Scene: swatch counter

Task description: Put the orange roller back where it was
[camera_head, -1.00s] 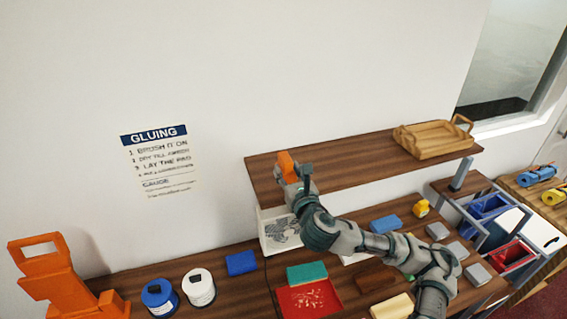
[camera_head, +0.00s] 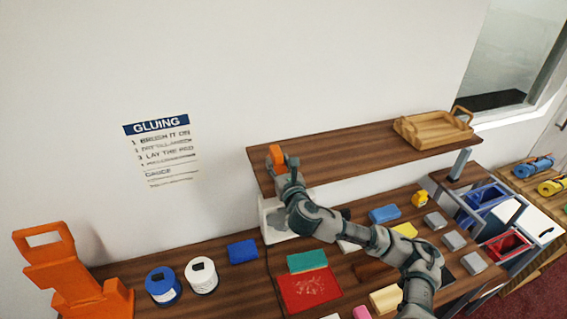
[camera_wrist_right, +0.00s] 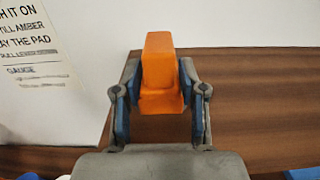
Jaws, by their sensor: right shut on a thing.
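My right gripper (camera_head: 281,168) is shut on an orange block-like thing (camera_head: 276,155), at the left end of the raised wooden shelf (camera_head: 345,146). In the right wrist view the orange thing (camera_wrist_right: 160,75) sits between the two blue-padded fingers of the right gripper (camera_wrist_right: 160,95), with the shelf's wood (camera_wrist_right: 250,95) behind it. I cannot tell whether it touches the shelf. Its underside is hidden, and no roller shape can be made out. My left gripper is not in view.
A wooden tray (camera_head: 436,141) stands at the shelf's right end. Below, the counter holds a teal block (camera_head: 307,261), a red tray (camera_head: 309,289), blue and white tubs (camera_head: 163,286), a blue block (camera_head: 242,251) and an orange stand (camera_head: 62,272). The shelf's middle is clear.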

